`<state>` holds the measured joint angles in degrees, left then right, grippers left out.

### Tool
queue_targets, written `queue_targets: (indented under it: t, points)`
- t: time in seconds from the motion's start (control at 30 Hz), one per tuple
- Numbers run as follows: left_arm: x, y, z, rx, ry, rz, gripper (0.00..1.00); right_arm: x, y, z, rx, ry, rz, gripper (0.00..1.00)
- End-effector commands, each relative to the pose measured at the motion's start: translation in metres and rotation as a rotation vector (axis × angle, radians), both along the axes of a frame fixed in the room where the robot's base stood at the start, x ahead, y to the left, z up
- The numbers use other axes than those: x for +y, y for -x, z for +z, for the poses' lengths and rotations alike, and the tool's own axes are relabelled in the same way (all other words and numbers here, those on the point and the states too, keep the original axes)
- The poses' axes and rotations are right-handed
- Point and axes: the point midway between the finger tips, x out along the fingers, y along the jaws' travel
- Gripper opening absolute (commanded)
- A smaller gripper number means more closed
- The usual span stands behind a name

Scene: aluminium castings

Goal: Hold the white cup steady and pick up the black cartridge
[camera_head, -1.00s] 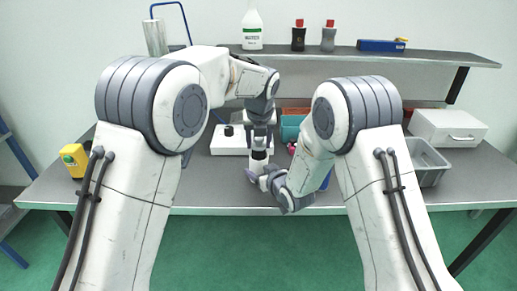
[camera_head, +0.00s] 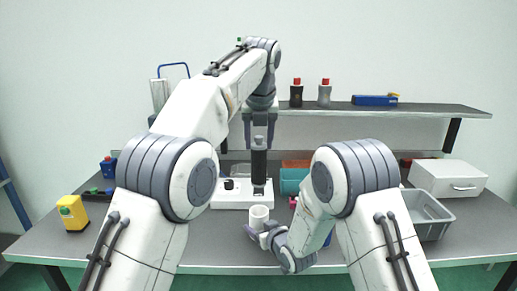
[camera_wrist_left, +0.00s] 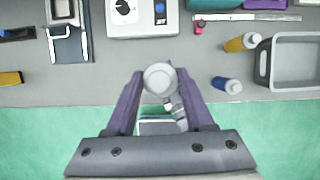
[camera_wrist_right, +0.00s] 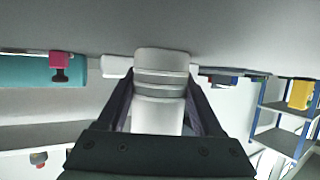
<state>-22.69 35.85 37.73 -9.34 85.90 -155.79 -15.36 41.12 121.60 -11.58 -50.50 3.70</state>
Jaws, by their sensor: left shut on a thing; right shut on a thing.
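The black cartridge (camera_head: 258,165) hangs upright from my left gripper (camera_head: 259,142), which is shut on its upper end. Its lower end is above the white cup (camera_head: 259,214), with a gap between them. In the left wrist view a pale round shape (camera_wrist_left: 160,77) sits between the fingers; I cannot tell whether it is the cartridge's top or the cup below. My right gripper (camera_head: 258,230) is shut around the white cup near the table's front edge. The cup also fills the space between the fingers in the right wrist view (camera_wrist_right: 160,88).
A white box with a knob (camera_head: 229,197) stands behind the cup. Teal (camera_head: 292,181) and orange bins are to its right. A grey tray (camera_head: 428,214) and white drawer box (camera_head: 447,177) stand at right. A yellow item (camera_head: 72,213) is at left. A shelf (camera_head: 420,109) runs behind.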

Motion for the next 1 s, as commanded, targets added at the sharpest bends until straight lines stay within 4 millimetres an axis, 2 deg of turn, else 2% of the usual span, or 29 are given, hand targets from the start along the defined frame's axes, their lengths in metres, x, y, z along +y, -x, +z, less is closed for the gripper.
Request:
queue_targets:
  t: [0.27, 0.3, 0.37, 0.4, 0.73, 0.87, 1.0]
  points:
    - [0.0, 0.0, 0.001, 0.0, 0.0, 0.0, 0.0, 0.0, 0.0, 0.0, -0.001, 0.0, 0.0, 0.08]
    - [0.0, 0.0, 0.001, 0.0, 0.0, 0.0, 0.0, 0.0, 0.0, 0.0, -0.001, 0.0, 0.0, 0.72]
    - [0.0, 0.0, 0.001, 0.0, 0.0, 0.0, 0.0, 0.0, 0.0, 0.0, -0.001, 0.0, 0.0, 0.94]
    - [0.0, 0.0, 0.001, 0.0, 0.0, 0.0, 0.0, 0.0, 0.0, 0.0, -0.001, 0.0, 0.0, 1.0]
    - [0.0, 0.0, 0.001, -0.001, 0.0, 0.0, 0.0, -0.003, 0.006, 0.004, -0.001, 0.0, 0.0, 1.0]
    - [0.0, 0.0, 0.001, -0.001, 0.0, 0.0, 0.0, -0.012, 0.024, 0.012, -0.001, 0.0, -0.001, 1.0]
    - [0.0, 0.0, 0.001, -0.001, 0.0, 0.0, 0.0, -0.024, 0.05, 0.024, -0.001, 0.0, -0.001, 1.0]
